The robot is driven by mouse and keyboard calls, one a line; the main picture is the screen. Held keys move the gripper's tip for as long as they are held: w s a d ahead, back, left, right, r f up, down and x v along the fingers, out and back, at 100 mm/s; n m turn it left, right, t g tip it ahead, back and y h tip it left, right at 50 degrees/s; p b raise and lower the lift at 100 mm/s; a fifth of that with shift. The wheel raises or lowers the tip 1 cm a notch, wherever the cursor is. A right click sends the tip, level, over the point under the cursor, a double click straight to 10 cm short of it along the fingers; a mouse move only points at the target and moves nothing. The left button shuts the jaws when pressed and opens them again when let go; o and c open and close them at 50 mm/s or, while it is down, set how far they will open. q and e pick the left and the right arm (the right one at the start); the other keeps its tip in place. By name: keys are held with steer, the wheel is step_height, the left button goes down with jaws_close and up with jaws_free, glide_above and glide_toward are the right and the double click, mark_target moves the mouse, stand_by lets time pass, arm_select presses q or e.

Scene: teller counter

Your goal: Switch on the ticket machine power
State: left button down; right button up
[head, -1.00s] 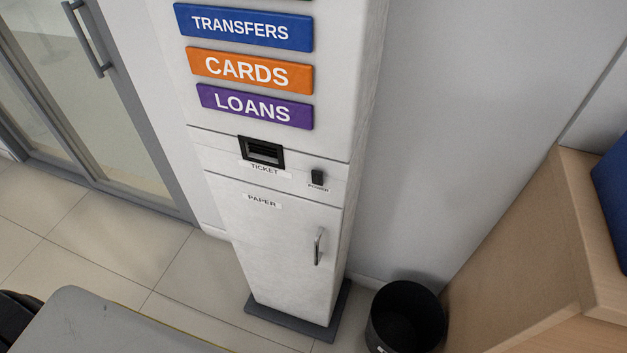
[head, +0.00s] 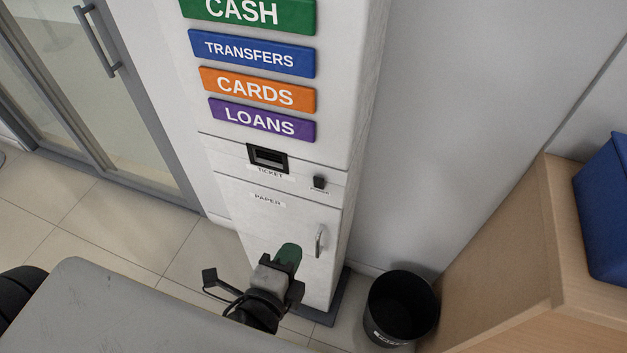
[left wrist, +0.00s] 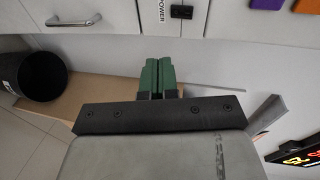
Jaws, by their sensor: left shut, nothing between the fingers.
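The white ticket machine (head: 285,225) stands against the wall. Its small black power switch (head: 319,183) sits right of the ticket slot (head: 267,158); it also shows in the left wrist view (left wrist: 181,11), beside the POWER label (left wrist: 162,12). My left gripper (head: 288,254) is in front of the lower paper door, below the switch and apart from it. In the left wrist view its green fingers (left wrist: 158,78) are together and empty. Whether the switch is on or off cannot be told. My right gripper is not in view.
The paper door has a metal handle (head: 319,241), near my left gripper. A black bin (head: 401,306) stands on the floor to the right. A wooden counter (head: 505,250) with a blue object (head: 605,210) is at the right. Glass doors (head: 85,90) are at the left.

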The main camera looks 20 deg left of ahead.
arm_select(q)
steer(key=r, duration=0.3)
steer(key=shift+a+r+t, duration=0.1)
steer(key=shift+a+t, duration=0.2)
steer(key=p, duration=0.5)
glide_toward(318, 180)
steer(key=w, duration=0.2)
steer(key=w+f, duration=0.1)
steer(key=w, duration=0.4)
steer(key=shift+w+d+f, duration=0.15)
steer(key=shift+w+d, duration=0.05)
